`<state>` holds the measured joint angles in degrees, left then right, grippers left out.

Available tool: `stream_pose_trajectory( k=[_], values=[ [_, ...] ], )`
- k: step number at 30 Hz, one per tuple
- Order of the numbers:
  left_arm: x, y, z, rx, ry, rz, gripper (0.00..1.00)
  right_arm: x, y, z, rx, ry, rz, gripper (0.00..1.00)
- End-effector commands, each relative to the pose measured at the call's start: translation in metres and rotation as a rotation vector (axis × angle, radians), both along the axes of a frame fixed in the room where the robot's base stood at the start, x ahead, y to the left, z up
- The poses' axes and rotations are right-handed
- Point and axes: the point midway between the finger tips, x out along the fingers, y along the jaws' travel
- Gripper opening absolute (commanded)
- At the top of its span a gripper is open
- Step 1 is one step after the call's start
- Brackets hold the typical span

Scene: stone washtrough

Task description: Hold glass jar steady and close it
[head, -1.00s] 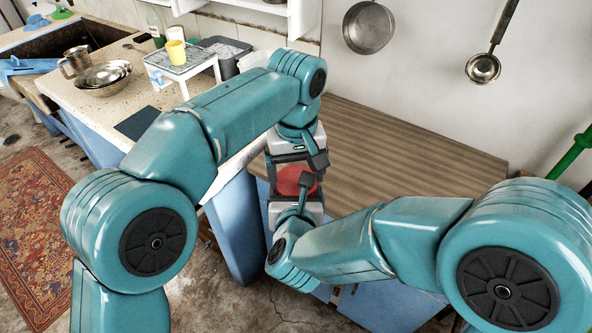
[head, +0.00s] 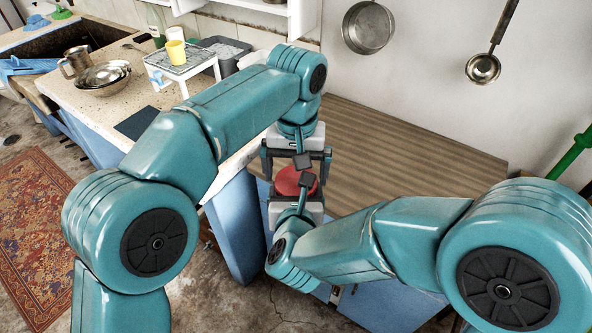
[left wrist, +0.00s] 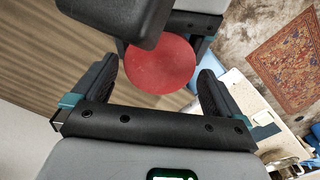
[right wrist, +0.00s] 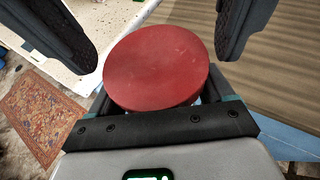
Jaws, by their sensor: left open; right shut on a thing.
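The glass jar shows as its round red lid (head: 291,180), which lies between my two grippers in the head view. The lid fills the middle of the right wrist view (right wrist: 155,68) and shows in the left wrist view (left wrist: 160,65). The glass body is almost wholly hidden under the lid. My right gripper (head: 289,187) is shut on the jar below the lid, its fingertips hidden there. My left gripper (head: 290,160) is open, with its fingers on either side of the lid in the left wrist view. Contact with the lid cannot be seen.
The brown wooden counter (head: 400,150) is bare to the right of the grippers. At the left, a stone counter holds metal bowls (head: 103,77), a metal mug (head: 75,61) and a small white rack (head: 182,68) with a yellow cup. A pan (head: 368,27) and ladle (head: 483,67) hang on the wall.

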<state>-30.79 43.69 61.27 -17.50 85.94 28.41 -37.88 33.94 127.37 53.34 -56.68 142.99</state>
Motion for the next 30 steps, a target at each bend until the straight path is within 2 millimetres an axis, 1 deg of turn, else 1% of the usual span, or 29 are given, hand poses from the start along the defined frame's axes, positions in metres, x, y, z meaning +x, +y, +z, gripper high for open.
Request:
stream_pose_trajectory(
  k=[3, 8, 11, 19, 27, 30],
  values=[
    [0.0, -0.001, 0.018, -0.003, -0.004, 0.0, 1.0, 0.0, 0.0, 0.001, 0.001, -0.003, 0.0, 0.0],
    [0.0, -0.001, 0.035, -0.002, -0.002, 0.001, 1.0, 0.0, 0.0, 0.001, 0.001, -0.003, 0.0, 0.0],
    [0.0, -0.001, 0.039, -0.001, 0.0, 0.0, 1.0, 0.0, 0.0, 0.001, 0.001, -0.003, 0.0, 0.0],
    [0.0, -0.001, 0.04, -0.001, -0.001, 0.009, 1.0, 0.0, 0.0, 0.001, 0.001, -0.003, 0.0, 0.0],
    [0.001, -0.001, 0.07, -0.001, -0.004, 0.25, 1.0, 0.0, 0.0, 0.001, 0.001, -0.003, 0.0, 0.0],
    [0.0, -0.001, 0.074, 0.0, -0.003, 0.285, 1.0, 0.0, 0.0, 0.001, 0.001, -0.003, 0.0, 0.0]
  ],
)
